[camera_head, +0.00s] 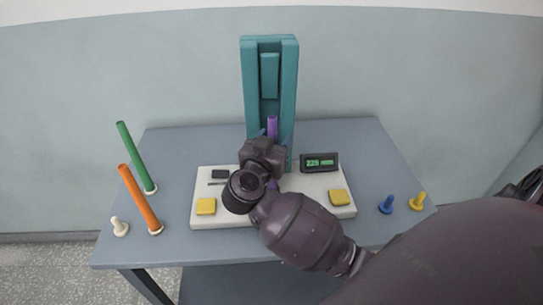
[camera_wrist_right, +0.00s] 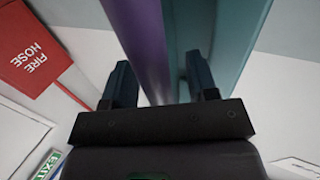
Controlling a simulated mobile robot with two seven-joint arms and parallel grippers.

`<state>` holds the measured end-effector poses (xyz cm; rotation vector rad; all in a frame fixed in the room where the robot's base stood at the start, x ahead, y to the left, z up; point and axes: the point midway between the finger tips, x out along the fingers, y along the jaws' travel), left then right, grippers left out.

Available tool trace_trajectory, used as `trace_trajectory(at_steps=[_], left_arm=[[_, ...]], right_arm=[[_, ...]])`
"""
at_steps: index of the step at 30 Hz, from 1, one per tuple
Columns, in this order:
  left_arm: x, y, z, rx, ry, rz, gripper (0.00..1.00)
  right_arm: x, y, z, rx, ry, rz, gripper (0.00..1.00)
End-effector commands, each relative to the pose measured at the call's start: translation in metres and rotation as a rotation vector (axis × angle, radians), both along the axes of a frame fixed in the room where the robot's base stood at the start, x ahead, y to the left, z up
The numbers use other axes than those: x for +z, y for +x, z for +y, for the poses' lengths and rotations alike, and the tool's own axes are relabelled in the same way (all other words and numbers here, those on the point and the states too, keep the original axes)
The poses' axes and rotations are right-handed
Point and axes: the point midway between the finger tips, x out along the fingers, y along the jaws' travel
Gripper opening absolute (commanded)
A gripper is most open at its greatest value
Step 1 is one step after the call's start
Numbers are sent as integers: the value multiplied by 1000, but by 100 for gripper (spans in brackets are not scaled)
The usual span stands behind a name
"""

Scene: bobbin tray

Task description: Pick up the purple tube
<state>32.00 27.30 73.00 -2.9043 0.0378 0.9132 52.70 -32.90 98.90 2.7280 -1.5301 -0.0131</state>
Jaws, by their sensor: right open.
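The purple tube (camera_head: 272,126) stands upright in front of the teal tower on the white base, and my right arm hides most of its lower part. My right gripper (camera_head: 272,136) is at the tube, with its fingers open. In the right wrist view the purple tube (camera_wrist_right: 148,45) runs between the two open fingers of the right gripper (camera_wrist_right: 160,82), nearer the left finger. I cannot tell whether a finger touches it. My left gripper is not in view.
The teal tower (camera_head: 249,75) rises close behind the tube. The white base (camera_head: 225,218) carries yellow buttons and a small display (camera_head: 320,162). Green (camera_head: 137,157) and orange (camera_head: 140,198) tubes stand at left. Blue (camera_head: 387,204) and yellow (camera_head: 418,201) pegs stand at right.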

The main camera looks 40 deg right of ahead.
Motion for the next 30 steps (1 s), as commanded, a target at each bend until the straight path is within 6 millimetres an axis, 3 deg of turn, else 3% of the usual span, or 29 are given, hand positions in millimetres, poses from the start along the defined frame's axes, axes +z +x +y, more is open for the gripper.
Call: trace_trajectory(at_steps=[9, 19, 26, 30], left_arm=[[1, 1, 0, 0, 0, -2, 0], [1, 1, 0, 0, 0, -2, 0], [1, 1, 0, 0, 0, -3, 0], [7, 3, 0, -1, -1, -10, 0]], right_arm=[[0, 2, -3, 1, 1, 0, 52], [0, 2, -3, 1, 1, 0, 1], [1, 2, -3, 1, 1, 0, 0], [13, 2, -3, 0, 2, -5, 0]])
